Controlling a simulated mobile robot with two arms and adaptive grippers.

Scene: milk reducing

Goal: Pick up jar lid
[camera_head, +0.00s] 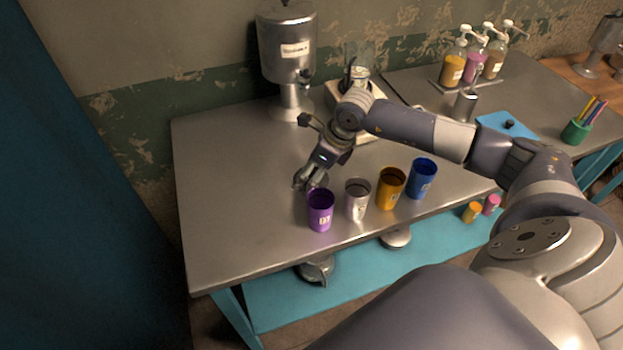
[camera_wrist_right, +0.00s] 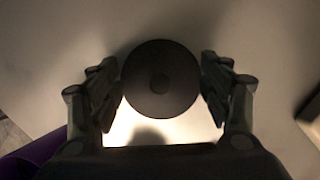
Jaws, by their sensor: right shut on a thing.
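My right gripper (camera_head: 306,186) is low over the metal table, just behind the purple cup. In the right wrist view, my right gripper (camera_wrist_right: 161,95) has its fingers on either side of a round dark jar lid (camera_wrist_right: 160,78) with a small disc at its centre. The fingers are shut on the lid at its left and right edges. In the head view the lid (camera_head: 319,181) shows only partly, beside the fingers. My left gripper is not in view.
A purple cup (camera_head: 320,212), a silver cup (camera_head: 357,203), an orange cup (camera_head: 390,190) and a blue cup (camera_head: 422,180) stand along the table's front edge. A metal dispenser (camera_head: 286,50) stands at the back. The table's left part (camera_head: 230,200) is clear.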

